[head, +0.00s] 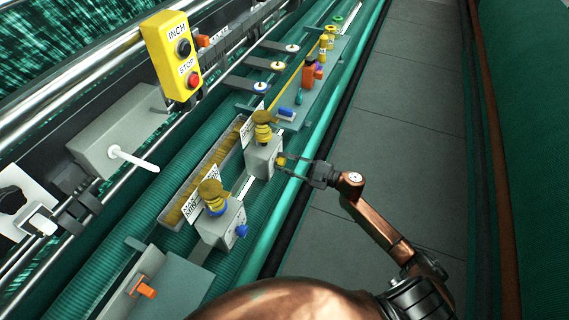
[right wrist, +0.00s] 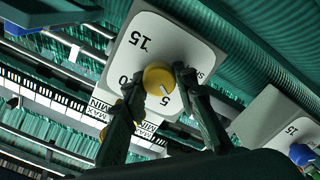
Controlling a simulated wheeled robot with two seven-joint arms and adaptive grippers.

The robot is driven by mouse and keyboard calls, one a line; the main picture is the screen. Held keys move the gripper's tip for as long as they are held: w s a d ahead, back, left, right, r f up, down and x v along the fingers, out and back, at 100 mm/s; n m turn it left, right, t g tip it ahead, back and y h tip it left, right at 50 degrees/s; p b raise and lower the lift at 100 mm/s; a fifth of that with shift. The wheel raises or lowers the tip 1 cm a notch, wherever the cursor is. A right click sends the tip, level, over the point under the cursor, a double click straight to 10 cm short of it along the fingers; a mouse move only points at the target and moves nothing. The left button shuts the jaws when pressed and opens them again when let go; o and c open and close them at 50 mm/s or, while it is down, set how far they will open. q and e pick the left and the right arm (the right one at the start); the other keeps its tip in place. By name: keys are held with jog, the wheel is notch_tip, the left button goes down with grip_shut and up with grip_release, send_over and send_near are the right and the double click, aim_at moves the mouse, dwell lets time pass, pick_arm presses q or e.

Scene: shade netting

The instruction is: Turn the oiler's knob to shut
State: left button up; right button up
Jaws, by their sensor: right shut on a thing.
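A grey oiler box (head: 259,160) with a yellow knob (head: 281,160) and a yellow-topped reservoir (head: 263,127) stands on the machine rail. My right gripper (head: 288,165) reaches it from the right. In the right wrist view, the gripper (right wrist: 157,84) has a finger on each side of the yellow knob (right wrist: 158,75) and is shut on it. The oiler's white dial face (right wrist: 150,40) shows 15, 5 and a partly hidden word at the right. The knob's short white mark points to the lower right, between the 5 and that word. My left gripper is out of view.
A second oiler (head: 217,228) with a blue knob (head: 241,231) stands nearer; it also shows in the right wrist view (right wrist: 265,125). A yellow INCH/STOP button box (head: 170,58) is at upper left. A tray of small bottles (head: 308,85) lies beyond. The grey floor at right is clear.

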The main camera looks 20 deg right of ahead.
jog(key=n+b, duration=0.2)
jog(key=n, duration=0.1)
jog(key=shift+f+n, duration=0.15)
jog(key=shift+n, duration=0.25)
jog(key=n+b, duration=0.2)
jog(key=shift+f+n, duration=0.1)
jog(key=shift+n, duration=0.2)
jog(key=n+b, duration=0.2)
jog(key=n, duration=0.1)
jog(key=shift+n+b, duration=1)
jog(key=shift+n, duration=0.3)
jog(key=o, duration=1.2)
jog(key=shift+c, duration=0.2)
jog(key=v, duration=1.2)
